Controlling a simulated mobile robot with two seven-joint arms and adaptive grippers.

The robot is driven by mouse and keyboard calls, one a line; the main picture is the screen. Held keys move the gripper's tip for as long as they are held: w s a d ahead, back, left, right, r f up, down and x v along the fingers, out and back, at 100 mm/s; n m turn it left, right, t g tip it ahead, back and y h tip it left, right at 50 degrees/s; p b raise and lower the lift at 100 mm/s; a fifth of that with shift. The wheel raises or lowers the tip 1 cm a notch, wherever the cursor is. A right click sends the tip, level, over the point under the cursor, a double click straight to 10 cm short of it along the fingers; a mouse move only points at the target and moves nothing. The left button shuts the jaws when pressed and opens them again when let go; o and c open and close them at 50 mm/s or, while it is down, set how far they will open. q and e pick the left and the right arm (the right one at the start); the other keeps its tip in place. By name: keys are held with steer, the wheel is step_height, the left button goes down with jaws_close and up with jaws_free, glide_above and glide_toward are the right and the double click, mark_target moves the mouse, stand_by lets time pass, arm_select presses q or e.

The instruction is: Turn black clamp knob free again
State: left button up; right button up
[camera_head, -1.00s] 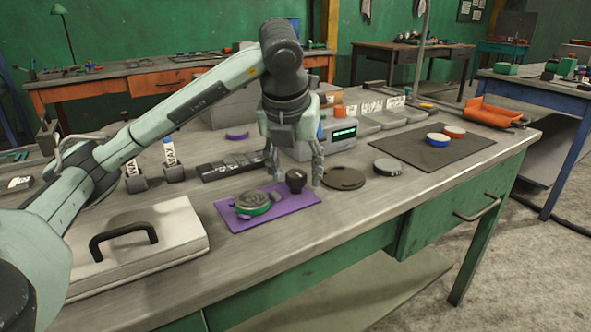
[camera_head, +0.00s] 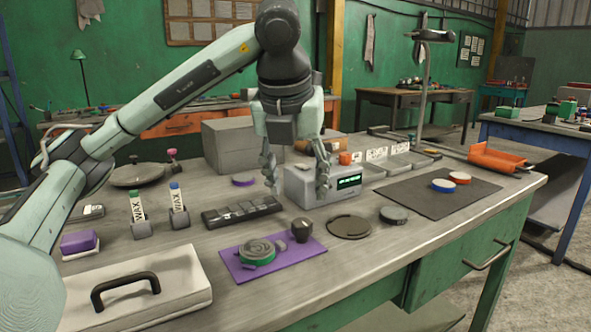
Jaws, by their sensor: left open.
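The black clamp knob (camera_head: 301,229) stands at the right end of a purple mat (camera_head: 235,268) near the front of the bench. Beside it on the mat is a round grey part with a green rim (camera_head: 257,251). My left gripper (camera_head: 297,188) points down with its fingers spread. It is open and empty, above and behind the knob, with its fingertips apart from it. Whether the knob is loose or tight cannot be seen. My right gripper is out of view.
A grey box with a lit green display (camera_head: 347,182) stands close behind the gripper. A dark round disc (camera_head: 349,227) and a small grey puck (camera_head: 394,215) lie right of the mat. A white case with a black handle (camera_head: 180,272) lies at front left.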

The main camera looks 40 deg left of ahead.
arm_select(q)
steer(key=shift+v, duration=1.25)
